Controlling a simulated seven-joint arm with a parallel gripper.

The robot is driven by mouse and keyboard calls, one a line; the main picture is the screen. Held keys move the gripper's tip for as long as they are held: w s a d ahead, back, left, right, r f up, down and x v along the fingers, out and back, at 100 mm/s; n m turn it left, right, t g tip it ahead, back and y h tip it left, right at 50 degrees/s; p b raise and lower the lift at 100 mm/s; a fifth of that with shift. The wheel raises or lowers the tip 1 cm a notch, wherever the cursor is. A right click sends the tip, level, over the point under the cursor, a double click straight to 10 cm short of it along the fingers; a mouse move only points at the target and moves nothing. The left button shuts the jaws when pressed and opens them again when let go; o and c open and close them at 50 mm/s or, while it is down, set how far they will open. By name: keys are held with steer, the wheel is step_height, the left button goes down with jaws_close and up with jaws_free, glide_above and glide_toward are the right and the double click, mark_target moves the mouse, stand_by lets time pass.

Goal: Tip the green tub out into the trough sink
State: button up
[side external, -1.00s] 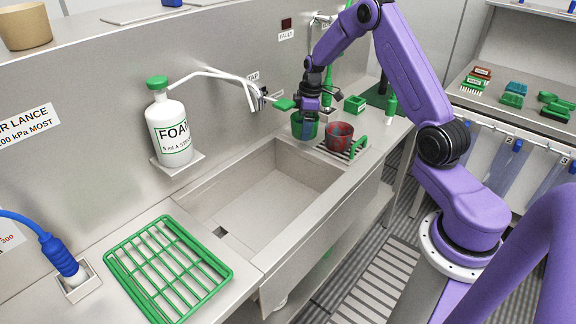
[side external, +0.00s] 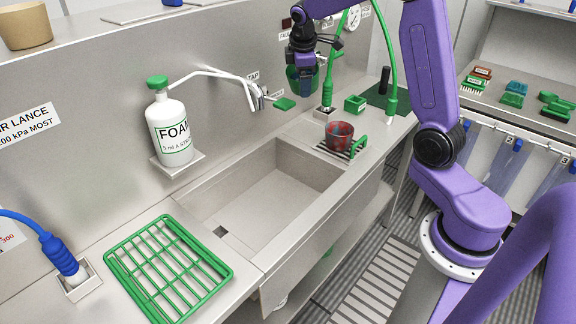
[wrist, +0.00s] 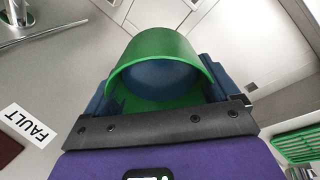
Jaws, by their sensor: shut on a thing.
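My gripper (side external: 303,70) is shut on the green tub (side external: 293,78) and holds it in the air above the counter, behind the far end of the sink. In the wrist view the green tub (wrist: 158,52) sits between the blue fingers, with its round rim showing and something dark blue inside it. In the side view the tub looks about upright and is partly hidden by the gripper. The trough sink (side external: 262,195) is in the middle of the counter and looks empty, with a dark square drain at its near left end.
The tap (side external: 255,95) with a green lever (side external: 285,104) juts from the wall. A foam bottle (side external: 168,130) and a green draining rack (side external: 167,268) are at the left.

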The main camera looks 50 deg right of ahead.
mark_target(297, 82)
steer(key=shift+s+a+r+t+h, duration=0.2)
steer(key=shift+a+r+h, duration=0.15)
steer(key=shift+a+h, duration=0.35)
steer(key=shift+s+a+r+t+h, duration=0.2)
steer(key=shift+a+r+h, duration=0.15)
steer(key=shift+a+h, duration=0.35)
stand_by(0.5)
steer(key=shift+s+a+f+t+h, duration=0.1)
steer(key=shift+a+f+t+h, duration=0.2)
steer(key=shift+h, duration=0.6)
stand_by(0.4)
steer(key=shift+a+r+n+t+h, duration=0.15)
steer(key=shift+r+t+h, duration=0.15)
steer(key=shift+h, duration=0.45)
steer(key=shift+a+r+n+t+h, duration=0.15)
steer(key=shift+r+t+h, duration=0.15)
steer(key=shift+h, duration=0.45)
stand_by(1.3)
steer(key=shift+s+a+f+t+h, duration=0.15)
steer(key=shift+f+t+h, duration=0.25)
steer(key=shift+h, duration=0.5)
stand_by(0.4)
steer(key=shift+s+a+r+h, duration=0.1)
steer(key=shift+a+r+h, duration=0.2)
steer(key=shift+r, duration=0.4)
